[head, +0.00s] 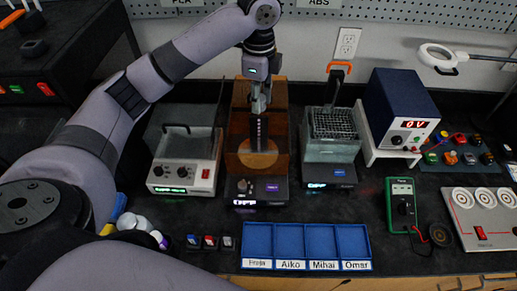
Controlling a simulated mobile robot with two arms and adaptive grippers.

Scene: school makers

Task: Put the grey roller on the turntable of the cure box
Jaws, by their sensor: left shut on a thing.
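The cure box (242,188) is an amber-walled box on a black base with a lit display, in the middle of the head view. Its turntable (258,161) is a pale round disc inside, low in the box. My left gripper (259,108) points down inside the amber walls and is shut on the grey roller (259,132), a dark, slim, ribbed upright piece. The roller's lower end appears just over the middle of the disc; I cannot tell whether it touches. My right gripper is not in view.
A grey-white machine (183,178) stands close on the left. A wash unit with a basket (332,125) stands close on the right. A blue four-part tray (306,243) lies in front. A power supply (402,110) and a green multimeter (402,205) are farther right.

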